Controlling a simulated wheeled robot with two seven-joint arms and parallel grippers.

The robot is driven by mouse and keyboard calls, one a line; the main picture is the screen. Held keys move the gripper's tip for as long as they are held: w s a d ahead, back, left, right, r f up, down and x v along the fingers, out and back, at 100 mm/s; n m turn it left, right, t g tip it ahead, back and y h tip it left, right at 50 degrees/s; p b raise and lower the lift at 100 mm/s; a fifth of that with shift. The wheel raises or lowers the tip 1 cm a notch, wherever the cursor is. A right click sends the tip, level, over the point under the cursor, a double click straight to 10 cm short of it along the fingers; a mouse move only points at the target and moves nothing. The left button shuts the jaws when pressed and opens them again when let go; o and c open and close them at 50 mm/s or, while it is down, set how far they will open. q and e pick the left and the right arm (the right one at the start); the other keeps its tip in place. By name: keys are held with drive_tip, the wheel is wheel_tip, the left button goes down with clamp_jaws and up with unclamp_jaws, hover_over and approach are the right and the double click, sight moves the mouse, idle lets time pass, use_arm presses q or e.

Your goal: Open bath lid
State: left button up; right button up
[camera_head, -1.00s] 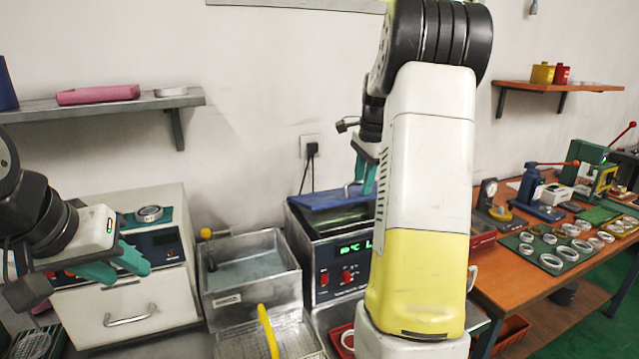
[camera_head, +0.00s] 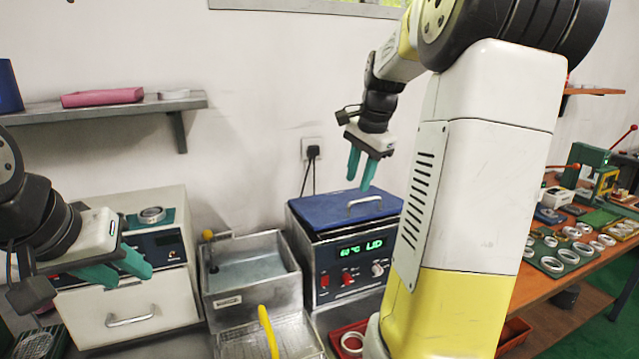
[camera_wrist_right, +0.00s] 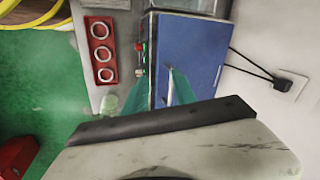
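In the right wrist view the lid (camera_wrist_right: 195,55) and handle (camera_wrist_right: 169,84) show beyond the spread fingers. My left gripper (camera_head: 131,277) looks open and empty in front of the white drawer cabinet at left.
A metal water basin (camera_head: 250,275) stands left of the bath, with a wire basket and yellow handle (camera_head: 267,330) in front. A red tray with rings (camera_head: 350,342) lies before the bath. My right arm hides part of the orange workbench (camera_head: 575,295) at right.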

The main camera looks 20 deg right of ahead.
drive_tip(key=s+a+r+n+t, duration=0.1)
drive_tip(key=s+a+r+n, duration=0.1)
drive_tip(key=s+a+n, duration=0.3)
drive_tip(key=s+a, duration=0.2)
drive_tip(key=shift+a+y, duration=0.35)
drive_tip(key=shift+y, duration=0.05)
drive_tip(key=shift+c, duration=0.4)
